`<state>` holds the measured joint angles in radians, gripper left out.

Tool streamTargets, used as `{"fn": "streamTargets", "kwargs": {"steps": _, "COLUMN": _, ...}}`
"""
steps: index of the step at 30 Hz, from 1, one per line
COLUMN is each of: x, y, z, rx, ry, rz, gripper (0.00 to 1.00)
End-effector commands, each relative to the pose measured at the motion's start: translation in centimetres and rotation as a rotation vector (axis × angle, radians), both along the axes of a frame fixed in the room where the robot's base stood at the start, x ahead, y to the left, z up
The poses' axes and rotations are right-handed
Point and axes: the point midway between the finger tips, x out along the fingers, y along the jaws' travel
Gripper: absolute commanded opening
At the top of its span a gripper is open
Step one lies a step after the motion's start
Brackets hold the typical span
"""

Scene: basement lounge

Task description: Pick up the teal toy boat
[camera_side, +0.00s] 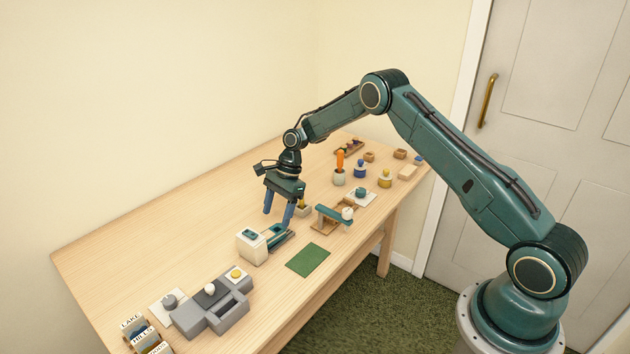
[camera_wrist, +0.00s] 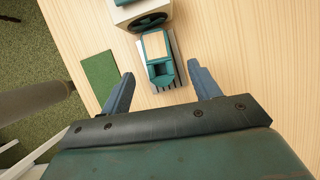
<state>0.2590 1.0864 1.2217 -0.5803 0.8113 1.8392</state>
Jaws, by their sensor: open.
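My gripper (camera_side: 277,220) is open and empty, pointing down above the table, over or just behind a small white box with teal parts (camera_side: 250,247). In the wrist view, a teal piece with a pale top and a square opening (camera_wrist: 160,70) lies between my two blue fingers, against the white box (camera_wrist: 126,14) and over a grey slatted part. I cannot tell whether this piece is the teal toy boat. Another small teal item (camera_side: 362,192) sits on a white square farther right in the side view; its shape is too small to make out.
A green mat (camera_side: 308,260) lies near the table's front edge. A wooden stand with a teal bar (camera_side: 332,216) is right of my gripper. A grey block set (camera_side: 210,305) is at the left front. Several small pots and blocks stand at the right. The table's back left is clear.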

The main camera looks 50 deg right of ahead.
Motion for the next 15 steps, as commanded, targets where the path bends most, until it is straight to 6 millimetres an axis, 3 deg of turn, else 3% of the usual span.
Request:
{"fn": "streamTargets", "kwargs": {"steps": 7, "x": -0.1, "y": 0.5, "z": -0.9, "rx": 0.001, "ry": 0.004, "rz": 0.002, "gripper": 0.62}}
{"fn": "streamTargets", "kwargs": {"steps": 15, "x": -0.2, "y": 1.7, "z": -3.6, "rx": 0.000, "ry": 0.003, "rz": 0.001, "gripper": 0.62}}
